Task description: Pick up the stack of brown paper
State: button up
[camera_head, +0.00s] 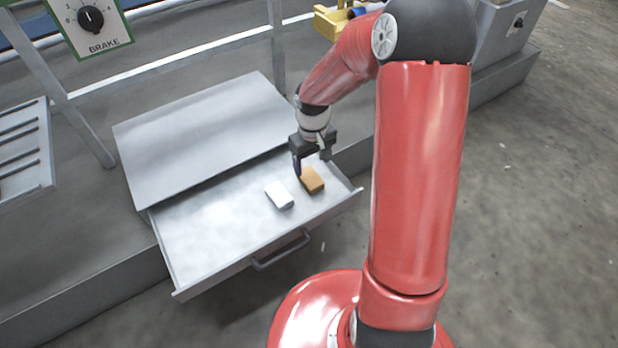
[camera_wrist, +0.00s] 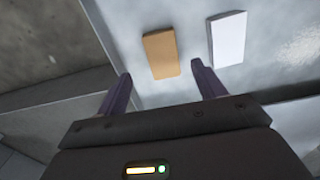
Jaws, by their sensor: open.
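The stack of brown paper (camera_head: 312,180) lies flat in the open drawer, toward its right side; it also shows in the wrist view (camera_wrist: 160,54). My gripper (camera_head: 311,170) is just above and behind the brown stack in the head view. In the wrist view my gripper (camera_wrist: 161,82) is open and empty, its two dark fingers apart, with the brown stack just beyond the fingertips, roughly between them. I cannot tell the exact height of the fingers above the drawer floor.
A white stack (camera_head: 279,195) lies just left of the brown one and shows in the wrist view (camera_wrist: 228,38). The drawer (camera_head: 205,235) has low walls and a front handle (camera_head: 282,249). A grey cabinet top (camera_head: 205,125) lies behind. The drawer's left part is clear.

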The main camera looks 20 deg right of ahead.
aim_at(310, 177)
jog(key=f, duration=0.2)
jog(key=f+b, duration=0.1)
jog(key=f, duration=0.3)
jog(key=shift+a+b, duration=0.25)
jog(key=shift+b, duration=0.1)
jog(key=shift+r, duration=0.15)
jog(key=c, duration=1.1)
jog(key=shift+o, duration=0.2)
